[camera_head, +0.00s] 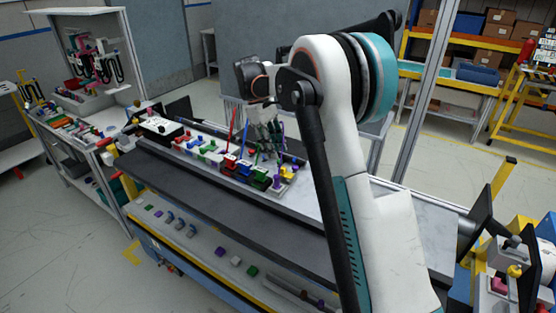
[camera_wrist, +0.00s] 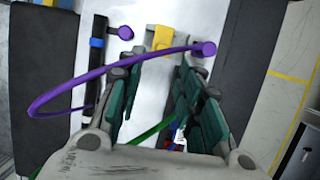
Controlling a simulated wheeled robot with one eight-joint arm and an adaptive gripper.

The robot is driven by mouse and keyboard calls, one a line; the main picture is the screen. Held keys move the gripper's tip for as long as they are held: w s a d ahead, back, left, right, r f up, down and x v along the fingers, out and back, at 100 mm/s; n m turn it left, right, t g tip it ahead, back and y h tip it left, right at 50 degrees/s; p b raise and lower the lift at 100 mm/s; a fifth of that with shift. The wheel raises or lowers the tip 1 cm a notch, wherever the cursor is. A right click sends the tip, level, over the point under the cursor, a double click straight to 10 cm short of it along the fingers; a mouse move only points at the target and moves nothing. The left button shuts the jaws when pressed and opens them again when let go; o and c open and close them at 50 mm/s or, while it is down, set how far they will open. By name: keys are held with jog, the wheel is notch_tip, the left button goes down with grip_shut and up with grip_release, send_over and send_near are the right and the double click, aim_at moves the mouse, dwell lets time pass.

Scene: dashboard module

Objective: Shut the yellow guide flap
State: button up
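A small yellow flap (camera_wrist: 162,38) sits on a grey fixture in the wrist view, just beyond the gap between my fingertips. In the head view a small yellow piece (camera_head: 283,171) shows at the right end of the row of coloured parts; it seems to be the same flap. I cannot tell its exact angle. My gripper (camera_wrist: 160,72) is open, its two green-padded fingers apart with nothing held between them. In the head view my gripper (camera_head: 268,137) points down over the right part of the row, partly blurred into the background.
A purple cable (camera_wrist: 105,72) loops across my fingers in the wrist view, with a purple plug (camera_wrist: 203,48) at the right. A green cable (camera_wrist: 150,132) lies lower between the fingers. Red and blue parts (camera_head: 232,163) stand left of my gripper on the bench. A dark rail runs along the front.

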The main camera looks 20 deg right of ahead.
jog(key=v, duration=0.5)
jog(key=shift+a+r, duration=0.1)
jog(key=shift+r, duration=0.25)
jog(key=s+a+r+m+t+y+b, duration=0.1)
jog(key=s+a+r+m+t, duration=0.15)
jog(key=s, duration=0.65)
jog(key=s+a+r+m+t+b, duration=0.1)
jog(key=s+a+r+t+b, duration=0.2)
jog(key=s, duration=0.6)
jog(key=s+a+f+m+t, duration=0.1)
jog(key=s+a+f+t, duration=0.1)
jog(key=s+f, duration=0.3)
jog(key=s+a+f+m+t+y, duration=0.1)
jog(key=s+a+f+m+t, duration=0.1)
jog(key=s+f, duration=0.4)
jog(key=s+a+t, duration=0.1)
jog(key=s, duration=0.4)
jog(key=shift+s, duration=0.3)
